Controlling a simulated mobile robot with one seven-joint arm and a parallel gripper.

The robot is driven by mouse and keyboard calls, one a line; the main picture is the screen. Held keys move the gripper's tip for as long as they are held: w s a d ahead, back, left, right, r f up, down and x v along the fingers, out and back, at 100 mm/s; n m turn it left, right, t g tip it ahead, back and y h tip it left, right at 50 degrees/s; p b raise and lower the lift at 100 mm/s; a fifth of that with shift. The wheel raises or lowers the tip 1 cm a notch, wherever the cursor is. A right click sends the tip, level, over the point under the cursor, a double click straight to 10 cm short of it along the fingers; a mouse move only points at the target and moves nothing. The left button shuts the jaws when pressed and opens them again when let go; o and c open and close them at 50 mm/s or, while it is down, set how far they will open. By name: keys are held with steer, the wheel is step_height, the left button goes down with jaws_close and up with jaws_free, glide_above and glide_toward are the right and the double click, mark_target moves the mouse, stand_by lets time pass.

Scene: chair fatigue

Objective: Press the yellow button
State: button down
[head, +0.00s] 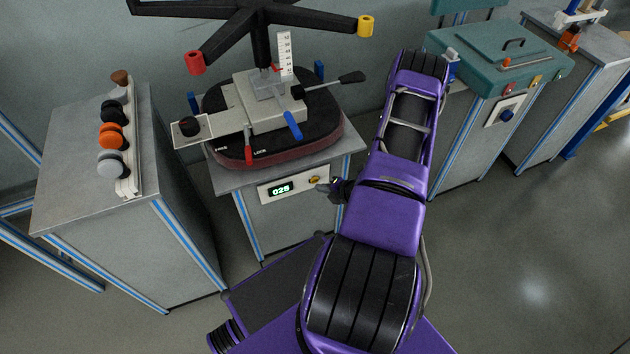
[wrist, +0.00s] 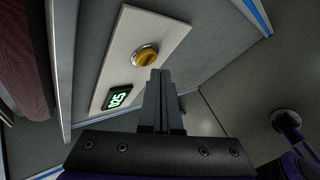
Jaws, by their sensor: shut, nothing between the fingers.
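The yellow button (head: 314,180) sits on a white panel (head: 296,184) on the front of the middle cabinet, to the right of a green-lit display (head: 281,188) reading 025. In the wrist view the button (wrist: 146,57) is round, with a metal ring, on the pale panel (wrist: 130,24); the display (wrist: 118,97) shows below and left of it. My gripper (wrist: 159,75) is shut and empty, its fingertips just below the button in the picture. I cannot tell whether they touch it. In the head view my gripper (head: 322,186) is small and dark beside the button.
The cabinet top (head: 340,155) carries a test rig (head: 265,105) with red and blue levers and a black handle. A chair base (head: 260,20) is above it. A grey cabinet with several knobs (head: 113,140) stands left. A teal case (head: 505,55) is at right.

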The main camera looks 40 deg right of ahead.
steer(key=shift+w, duration=0.15)
steer(key=shift+w+d, duration=0.15)
steer(key=shift+w, duration=0.15)
stand_by(0.3)
steer(key=shift+w, duration=0.35)
stand_by(0.7)
steer(key=shift+s, duration=0.75)
steer(key=shift+s+a+p, duration=0.1)
steer(key=shift+s+a, duration=0.15)
steer(key=shift+s, duration=0.55)
steer(key=shift+s+a+p, duration=0.1)
steer(key=shift+s+a, duration=0.1)
steer(key=shift+s, duration=0.65)
steer(key=shift+s+a+p, duration=0.1)
steer(key=shift+s+a, duration=0.15)
steer(key=shift+s, duration=0.55)
